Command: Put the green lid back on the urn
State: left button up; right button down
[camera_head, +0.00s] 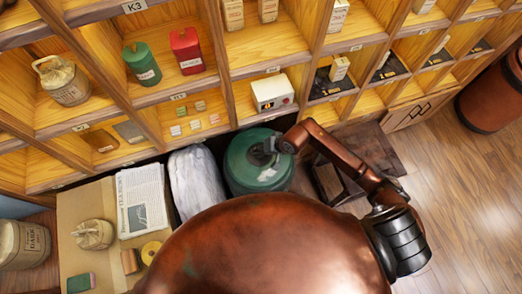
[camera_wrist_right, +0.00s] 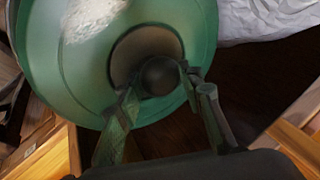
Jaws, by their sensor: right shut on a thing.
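The green lid (camera_head: 240,157) is a broad round disc with a dark round knob. It also shows in the right wrist view (camera_wrist_right: 85,75), where the knob (camera_wrist_right: 160,76) sits between my right gripper's fingers (camera_wrist_right: 165,100). My right gripper (camera_head: 272,146) is shut on the knob, reaching in from the right. A green body with a pale label lies under or around the lid in the head view. I cannot tell whether the lid rests on the urn or is held above it, since the gripper and the lid hide the join. My left gripper is not in view.
A white wrapped bundle (camera_head: 197,182) stands close left of the green lid. Wooden shelves with a green tin (camera_head: 142,64), a red tin (camera_head: 187,51) and a white box (camera_head: 272,92) rise behind. A newspaper (camera_head: 143,200) lies at left. Wooden floor is open at right.

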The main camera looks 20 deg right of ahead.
jog(key=c, duration=1.8)
grip_release()
jog(key=shift+f, duration=0.2)
jog(key=o, duration=0.5)
jog(key=shift+r, duration=0.1)
jog(key=shift+d+r, duration=0.1)
jog(key=shift+r, duration=0.35)
jog(key=p+v, duration=0.1)
jog(key=v, duration=1)
jog(key=shift+s+r+p, duration=0.1)
jog(key=shift+s+p, duration=0.1)
jog(key=shift+p, duration=0.15)
